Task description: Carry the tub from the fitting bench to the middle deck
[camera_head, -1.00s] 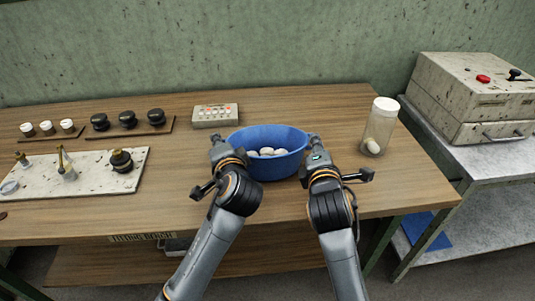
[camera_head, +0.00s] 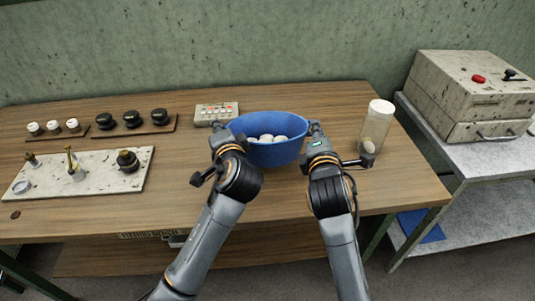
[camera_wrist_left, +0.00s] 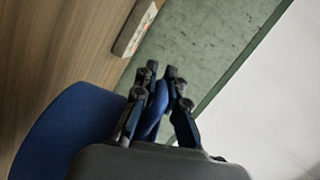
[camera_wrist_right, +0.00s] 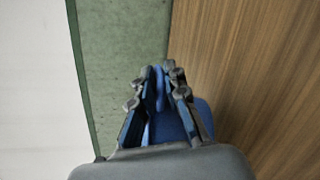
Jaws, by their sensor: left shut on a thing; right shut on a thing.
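The blue tub (camera_head: 272,152) with several white pieces (camera_head: 266,139) inside is held between my two grippers, above the fitting bench (camera_head: 220,195). It looks roughly level. My left gripper (camera_head: 219,128) is shut on the tub's left rim; the left wrist view shows the blue rim between its fingers (camera_wrist_left: 160,90). My right gripper (camera_head: 315,130) is shut on the right rim, and the right wrist view shows the rim between its fingers (camera_wrist_right: 157,85). The gap under the tub is hard to judge.
A clear jar with a white lid (camera_head: 376,130) stands right of the tub. A small control box (camera_head: 216,113) sits behind it. Left are a fixture plate (camera_head: 82,172) and knobs on a strip (camera_head: 132,120). A grey cart (camera_head: 480,165) with a machine stands at right.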

